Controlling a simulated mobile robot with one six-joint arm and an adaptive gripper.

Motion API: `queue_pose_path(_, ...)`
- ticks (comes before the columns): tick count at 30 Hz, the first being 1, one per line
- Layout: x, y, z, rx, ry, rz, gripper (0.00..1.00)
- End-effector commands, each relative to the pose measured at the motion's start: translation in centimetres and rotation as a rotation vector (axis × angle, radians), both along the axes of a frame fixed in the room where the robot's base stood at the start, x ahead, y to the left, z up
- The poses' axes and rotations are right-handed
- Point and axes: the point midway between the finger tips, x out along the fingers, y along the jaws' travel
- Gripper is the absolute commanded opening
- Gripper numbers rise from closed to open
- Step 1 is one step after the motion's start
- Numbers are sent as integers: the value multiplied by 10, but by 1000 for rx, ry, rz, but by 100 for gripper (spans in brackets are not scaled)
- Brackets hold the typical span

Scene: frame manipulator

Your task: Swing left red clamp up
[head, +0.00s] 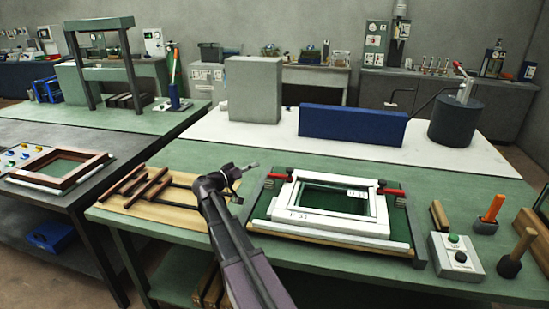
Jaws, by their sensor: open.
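The left red clamp (281,177) has a red handle with a dark end. It lies roughly level along the far left corner of the white frame (290,205). The matching right red clamp (390,191) is at the frame's far right corner. The white frame lies on a green fixture board (258,212) with a dark border. My gripper (254,165) is open and empty. It is just left of the left clamp and apart from it in the picture, with its fingers pointing right. How far above the bench it is I cannot tell.
Several brown-handled clamps (150,187) lie on a wooden board left of my arm. A blue block (352,124) and a grey block (255,90) stand behind.

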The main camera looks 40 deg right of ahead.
Motion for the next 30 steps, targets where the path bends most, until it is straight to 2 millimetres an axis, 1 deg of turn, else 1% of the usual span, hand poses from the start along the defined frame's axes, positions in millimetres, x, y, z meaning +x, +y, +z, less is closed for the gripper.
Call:
queue_pose_path(4,-1,7,0,0,0,0,82)
queue_pose_path(13,-1,7,0,0,0,0,82)
queue_pose_path(14,-1,7,0,0,0,0,76)
queue_pose_path(15,-1,7,0,1,0,-1,64)
queue_pose_path(17,-1,7,0,4,0,-1,46)
queue_pose_path(18,-2,6,-1,11,0,-2,34)
queue_pose_path(20,-3,4,-2,26,1,-6,16)
queue_pose_path(21,-5,2,-3,41,1,-10,4)
queue_pose_path(22,-6,1,-4,55,1,-13,0)
queue_pose_path(26,-15,-8,-12,145,1,-34,0)
queue_pose_path(30,-27,-18,-26,289,2,-63,0)
